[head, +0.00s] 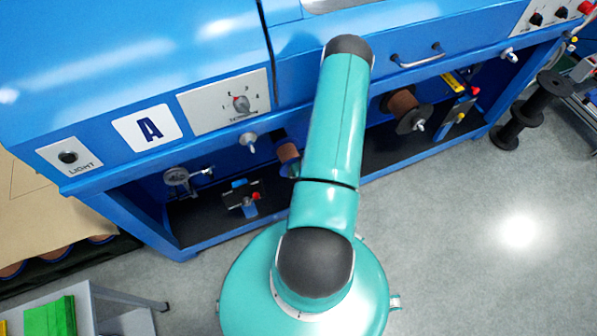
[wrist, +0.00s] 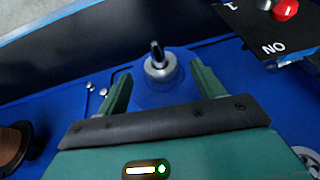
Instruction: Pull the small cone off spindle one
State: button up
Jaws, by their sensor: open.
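In the wrist view, my gripper (wrist: 160,70) is open, its two green fingers apart on either side of a small silver cone-shaped part (wrist: 161,65). A short dark spindle tip (wrist: 156,50) sticks out of this part. The part stands against a blue surface, and I see a gap between it and each finger. No marking in view tells which spindle this is. In the head view my arm hides my gripper and this part.
A brown spool (wrist: 12,145) is at lower left. In the head view, the blue machine (head: 150,70) holds another brown spool (head: 402,104).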

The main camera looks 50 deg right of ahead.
jog(key=shift+x, duration=1.35)
jog(key=shift+w, duration=0.1)
jog(key=c, duration=1.1)
jog(key=shift+s+a, duration=0.5)
jog(key=shift+s, duration=0.3)
jog(key=shift+s+a, duration=0.45)
jog(key=shift+s, duration=0.3)
jog(key=shift+s+a, duration=0.45)
jog(key=shift+s, duration=0.3)
jog(key=shift+s+a, duration=0.4)
jog(key=shift+s, duration=0.3)
jog(key=shift+s, duration=0.1)
jog(key=shift+s+a, duration=0.25)
jog(key=shift+s, duration=0.1)
